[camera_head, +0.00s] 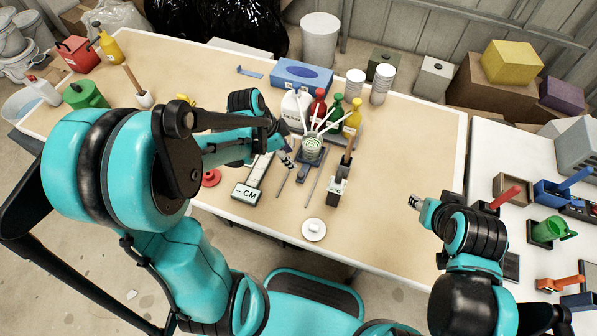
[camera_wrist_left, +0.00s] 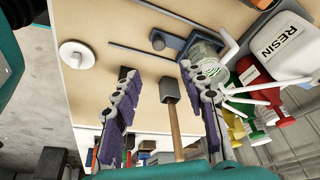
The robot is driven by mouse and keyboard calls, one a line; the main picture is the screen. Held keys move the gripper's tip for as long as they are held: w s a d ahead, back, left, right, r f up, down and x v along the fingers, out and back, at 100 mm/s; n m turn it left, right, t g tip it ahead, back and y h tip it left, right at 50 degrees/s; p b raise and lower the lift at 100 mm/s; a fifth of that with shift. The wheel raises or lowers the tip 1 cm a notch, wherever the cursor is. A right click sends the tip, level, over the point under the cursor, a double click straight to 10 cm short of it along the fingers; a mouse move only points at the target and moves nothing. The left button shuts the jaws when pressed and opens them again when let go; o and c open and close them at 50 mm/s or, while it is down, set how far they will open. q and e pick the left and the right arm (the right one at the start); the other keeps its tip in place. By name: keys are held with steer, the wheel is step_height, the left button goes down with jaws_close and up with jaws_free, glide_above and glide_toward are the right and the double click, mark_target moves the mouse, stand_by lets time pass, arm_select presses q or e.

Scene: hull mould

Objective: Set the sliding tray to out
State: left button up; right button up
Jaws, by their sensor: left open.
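The sliding tray (camera_head: 318,165) looks like a dark blue-grey plate on the table. A clear jar (camera_head: 312,147) with white sticks stands on it, and thin grey rails (camera_head: 313,188) run toward the near edge. In the left wrist view the tray (camera_wrist_left: 170,41) shows beside the jar (camera_wrist_left: 207,50), partly hidden by jar and finger. My left gripper (camera_head: 287,158) is open, just left of the tray and jar; its fingers (camera_wrist_left: 157,72) show apart in the wrist view, with nothing clearly held. My right gripper (camera_head: 414,203) is over the table's right part; its jaws are too small to read.
Several bottles, including a white resin bottle (camera_head: 293,108), stand behind the jar. A wooden-handled tool (camera_head: 348,155) stands upright right of the tray. A white round dish (camera_head: 314,230) sits in front. The table's right part is mostly clear.

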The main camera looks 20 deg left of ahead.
mark_target(300, 174)
arm_select(q)
steer(key=f+b, duration=0.1)
steer(key=f, duration=0.2)
steer(key=w+d+f+m+b, duration=0.1)
steer(key=f, duration=0.3)
steer(key=w+d+f+m+b, duration=0.1)
steer(key=f, duration=0.3)
steer(key=shift+d+g+h, duration=0.25)
steer(key=shift+g+h, duration=0.15)
steer(key=shift+s, duration=0.1)
steer(key=shift+c, duration=0.3)
jaws_close()
